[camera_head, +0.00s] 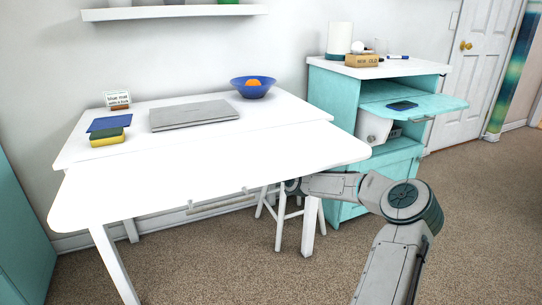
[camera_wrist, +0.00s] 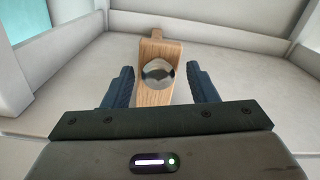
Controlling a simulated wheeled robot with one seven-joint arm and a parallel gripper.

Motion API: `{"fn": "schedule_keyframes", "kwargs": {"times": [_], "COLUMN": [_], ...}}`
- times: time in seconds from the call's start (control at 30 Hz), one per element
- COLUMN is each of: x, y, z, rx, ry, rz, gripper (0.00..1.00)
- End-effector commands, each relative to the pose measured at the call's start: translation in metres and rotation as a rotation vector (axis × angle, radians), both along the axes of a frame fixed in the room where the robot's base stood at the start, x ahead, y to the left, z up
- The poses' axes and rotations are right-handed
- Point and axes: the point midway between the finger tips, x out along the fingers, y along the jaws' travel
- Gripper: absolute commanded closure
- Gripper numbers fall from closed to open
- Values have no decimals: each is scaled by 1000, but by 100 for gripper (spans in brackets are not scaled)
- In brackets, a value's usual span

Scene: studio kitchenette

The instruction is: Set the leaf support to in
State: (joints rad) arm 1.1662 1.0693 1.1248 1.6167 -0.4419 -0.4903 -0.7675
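The gripper is open, with a gap visible on each side of the wood. In the head view, the white desk (camera_head: 85,150) has a front leaf (camera_head: 210,175) lying flat, level with the top. My arm reaches toward the underside of the leaf's right end. The gripper and the wooden support are hidden there.
On the desk are a laptop (camera_head: 194,115), a blue bowl (camera_head: 253,88) with an orange item, a sponge (camera_head: 107,137), a blue mat (camera_head: 109,123) and a small sign (camera_head: 117,98). A white stool (camera_head: 282,218) stands under the leaf. A teal cabinet (camera_head: 335,90) is at right; carpet is clear.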

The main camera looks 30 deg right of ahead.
Motion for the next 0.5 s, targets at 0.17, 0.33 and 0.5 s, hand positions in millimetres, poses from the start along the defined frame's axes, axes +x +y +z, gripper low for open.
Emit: {"fn": "schedule_keyframes", "kwargs": {"times": [0.17,0.33,0.5], "x": [-1,-6,-27], "y": [-1,0,-1], "z": [-1,0,1], "rx": [0,-1,-1], "ry": [2,3,4], "rz": [-1,0,-2], "gripper": [48,48,48]}}
